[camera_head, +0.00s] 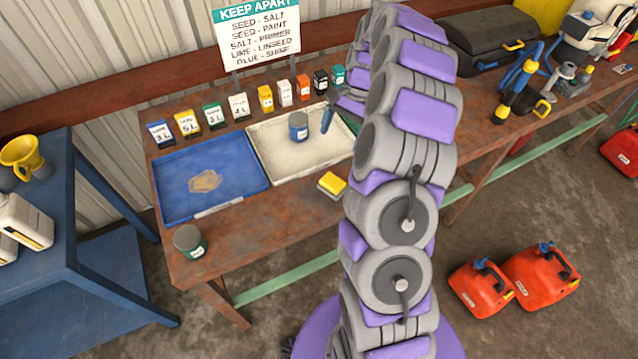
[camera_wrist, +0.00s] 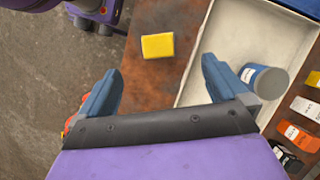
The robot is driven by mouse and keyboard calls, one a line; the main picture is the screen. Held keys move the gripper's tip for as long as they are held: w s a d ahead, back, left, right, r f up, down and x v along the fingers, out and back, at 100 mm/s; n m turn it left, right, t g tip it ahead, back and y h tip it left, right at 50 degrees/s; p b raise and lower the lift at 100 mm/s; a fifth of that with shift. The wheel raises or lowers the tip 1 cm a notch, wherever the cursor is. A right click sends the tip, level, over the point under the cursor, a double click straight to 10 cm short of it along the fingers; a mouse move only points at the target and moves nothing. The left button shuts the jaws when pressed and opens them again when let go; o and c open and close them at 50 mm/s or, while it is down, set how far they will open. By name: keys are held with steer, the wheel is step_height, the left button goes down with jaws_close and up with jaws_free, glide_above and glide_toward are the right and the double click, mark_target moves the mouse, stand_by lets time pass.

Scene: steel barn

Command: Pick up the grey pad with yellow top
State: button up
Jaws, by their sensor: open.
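The grey pad with yellow top (camera_head: 332,184) lies on the rusty brown bench, just in front of the white tray. In the wrist view its yellow top (camera_wrist: 157,46) shows beyond and between my fingertips, with nothing touching it. My gripper (camera_wrist: 160,80) is open and empty, its two blue fingers spread apart. In the head view one blue finger (camera_head: 327,119) shows over the white tray, near the blue tin; the rest of the gripper is hidden behind my arm.
A white tray (camera_head: 277,173) holds a blue-labelled tin (camera_head: 298,126), close to my right finger in the wrist view (camera_wrist: 264,80). A blue tray (camera_head: 176,212) and green tin (camera_head: 189,241) are left. Several small boxes line the back. Bare bench (camera_head: 262,224) lies left of the pad.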

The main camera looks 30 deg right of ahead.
steer(key=d+f, duration=0.2)
steer(key=d, duration=0.1)
steer(key=b, duration=0.2)
glide_above(333, 180)
steer(key=w, duration=0.1)
steer(key=shift+m, duration=0.4)
steer(key=f, duration=0.6)
steer(key=d+f, duration=0.1)
steer(key=f, duration=0.2)
steer(key=shift+f, duration=0.4)
steer(key=shift+a+f, duration=0.1)
steer(key=shift+f, duration=0.2)
steer(key=shift+s+d+f, duration=0.1)
steer(key=shift+d+f, duration=0.2)
steer(key=shift+d, duration=0.1)
steer(key=shift+s+d+f+b, duration=0.1)
steer(key=shift+f+b, duration=0.2)
steer(key=shift+f, duration=0.05)
steer(key=x, duration=0.2)
steer(key=a+b+x, duration=0.1)
steer(key=x, duration=0.1)
steer(key=shift+s, duration=0.1)
steer(key=shift+d, duration=0.45)
steer(key=c, duration=0.5)
steer(key=shift+a, duration=0.25)
steer(key=c, duration=0.4)
steer(key=shift+a, duration=0.1)
steer(key=shift+c, duration=0.3)
steer(key=shift+r, duration=0.1)
